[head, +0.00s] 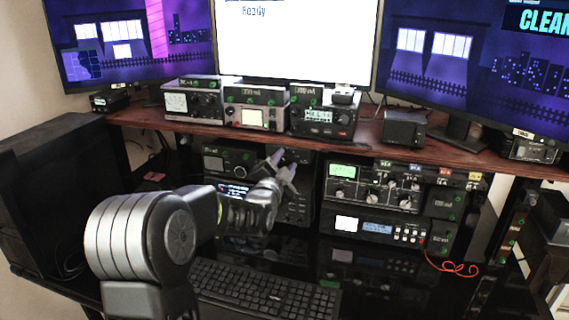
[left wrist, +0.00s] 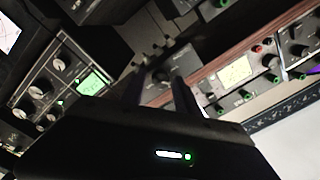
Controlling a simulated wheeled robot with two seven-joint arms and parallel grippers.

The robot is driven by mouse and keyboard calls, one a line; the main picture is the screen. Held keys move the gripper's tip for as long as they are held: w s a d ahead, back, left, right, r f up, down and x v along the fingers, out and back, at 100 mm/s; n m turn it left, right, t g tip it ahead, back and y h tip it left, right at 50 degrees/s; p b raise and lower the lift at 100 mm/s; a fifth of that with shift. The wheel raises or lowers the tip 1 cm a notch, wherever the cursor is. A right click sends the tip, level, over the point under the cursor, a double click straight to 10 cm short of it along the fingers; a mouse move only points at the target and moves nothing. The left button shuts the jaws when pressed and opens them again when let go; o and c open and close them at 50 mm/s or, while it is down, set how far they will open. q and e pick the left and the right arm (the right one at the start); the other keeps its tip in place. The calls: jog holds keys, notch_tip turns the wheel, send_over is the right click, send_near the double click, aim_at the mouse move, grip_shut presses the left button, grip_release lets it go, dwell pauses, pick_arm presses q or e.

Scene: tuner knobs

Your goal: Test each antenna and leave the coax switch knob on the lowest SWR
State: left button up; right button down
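A radio unit (head: 385,203) with a lit green display (head: 341,169) and several round knobs stands under the shelf, right of centre in the head view. Small coloured tags (head: 445,172) line its top edge; their text is too small to read. I cannot tell which knob is the coax switch. The unit also shows at the left of the left wrist view, with its green display (left wrist: 92,82) and pale knobs (left wrist: 38,90). My left gripper (head: 282,165) is left of this unit, apart from its knobs. Its two fingers (left wrist: 160,95) are apart with nothing between them. My right gripper is not seen.
A wooden shelf (head: 400,146) above carries several radios and a small dark box (head: 404,130). More dark radios stand behind my left gripper. A keyboard (head: 265,290) lies on the glossy black desk in front. A red cable (head: 455,267) curls at the right.

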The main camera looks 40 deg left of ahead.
pick_arm(q)
jog(key=shift+o, duration=0.6)
jog(key=b+v, duration=0.1)
jog(key=v, duration=0.7)
jog(key=shift+w, duration=0.1)
grip_shut()
jog(key=shift+a, duration=0.1)
dwell(1.2)
